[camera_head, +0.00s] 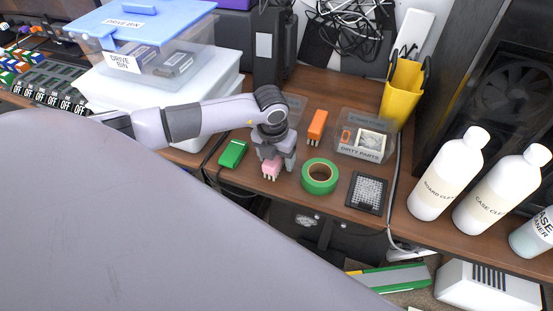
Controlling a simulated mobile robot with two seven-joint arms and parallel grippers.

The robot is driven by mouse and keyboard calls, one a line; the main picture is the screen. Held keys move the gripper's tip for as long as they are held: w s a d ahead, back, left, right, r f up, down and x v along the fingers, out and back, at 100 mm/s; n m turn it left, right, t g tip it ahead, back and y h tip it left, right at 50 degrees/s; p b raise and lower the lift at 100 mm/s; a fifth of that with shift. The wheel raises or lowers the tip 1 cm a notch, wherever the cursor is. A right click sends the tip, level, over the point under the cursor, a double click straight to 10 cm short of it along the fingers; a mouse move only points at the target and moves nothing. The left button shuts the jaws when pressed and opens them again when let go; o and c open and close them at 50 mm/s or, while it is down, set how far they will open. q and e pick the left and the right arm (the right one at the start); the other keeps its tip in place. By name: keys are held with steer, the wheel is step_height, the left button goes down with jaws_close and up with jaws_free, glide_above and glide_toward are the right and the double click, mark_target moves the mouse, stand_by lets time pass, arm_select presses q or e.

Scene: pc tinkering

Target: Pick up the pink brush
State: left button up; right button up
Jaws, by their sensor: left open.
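The pink brush (271,169) stands on the wooden desk near its front edge. Only its lower part shows, with pale bristle tufts at the bottom. My left gripper (273,163) points down over the brush, with its fingers open around the brush's upper part. The gripper hides the brush's top, and I cannot tell whether the fingers touch it. My right gripper is not in view.
A green brush (233,153) lies left of the gripper, and an orange brush (317,126) is behind right. Green tape (320,176) and a dark mesh filter (368,192) are to the right. A dirty-parts box (365,148) and white bottles (447,175) stand farther right.

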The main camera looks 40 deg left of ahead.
arm_select(q)
steer(key=c, duration=1.1)
steer(key=shift+o, duration=0.2)
steer(key=shift+r, duration=0.55)
step_height(320, 180, up, 19)
steer(key=shift+r, duration=0.2)
steer(key=o, duration=0.4)
steer(key=shift+c, duration=1.4)
